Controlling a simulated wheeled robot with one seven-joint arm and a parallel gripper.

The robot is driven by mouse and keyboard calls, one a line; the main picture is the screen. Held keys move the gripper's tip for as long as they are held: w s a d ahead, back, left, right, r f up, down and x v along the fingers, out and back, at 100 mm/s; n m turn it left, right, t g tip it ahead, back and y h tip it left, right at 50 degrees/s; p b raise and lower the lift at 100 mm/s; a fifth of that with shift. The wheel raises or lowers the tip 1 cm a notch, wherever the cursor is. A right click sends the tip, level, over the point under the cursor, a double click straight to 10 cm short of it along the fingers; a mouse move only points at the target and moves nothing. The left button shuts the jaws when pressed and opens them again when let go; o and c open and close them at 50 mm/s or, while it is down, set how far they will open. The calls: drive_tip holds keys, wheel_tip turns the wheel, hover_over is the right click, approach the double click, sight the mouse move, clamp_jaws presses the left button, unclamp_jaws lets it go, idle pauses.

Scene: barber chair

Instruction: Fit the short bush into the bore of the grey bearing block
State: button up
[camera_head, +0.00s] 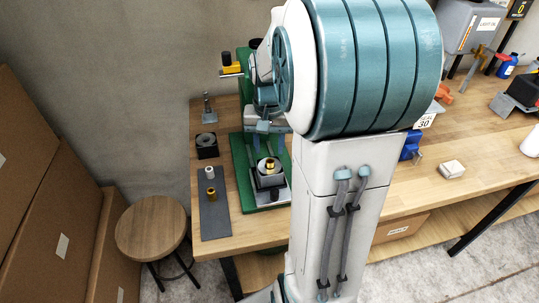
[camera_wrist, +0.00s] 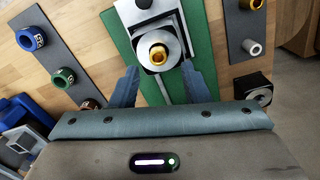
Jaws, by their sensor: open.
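The grey bearing block (camera_head: 277,181) sits on the green base of the press at the left end of the bench; it also shows in the wrist view (camera_wrist: 174,49). A short brass bush (camera_wrist: 158,56) stands upright at its bore, with a dark hole through its middle. It shows in the head view as a small brass ring (camera_head: 269,164). I cannot tell how deep it sits. My gripper (camera_wrist: 159,72) is open, its two blue fingers apart on either side of the block's near end, with nothing between them. In the head view my gripper (camera_head: 264,128) is above the block.
A dark mat (camera_head: 215,222) on the left holds a brass bush (camera_head: 211,193) and a pale bush (camera_head: 210,172). A black block (camera_head: 206,146) stands behind it. A stool (camera_head: 152,228) stands beside the bench.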

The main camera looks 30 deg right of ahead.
wheel_tip(320, 180, up, 2)
drive_tip(key=shift+w, duration=0.15)
drive_tip(key=s+a+r+n+t, duration=0.1)
drive_tip(key=s+a+n+t, duration=0.2)
drive_tip(key=s+a, duration=0.9)
drive_tip(key=n, duration=0.3)
drive_tip(key=shift+s+r, duration=0.4)
drive_tip(key=shift+c, duration=0.6)
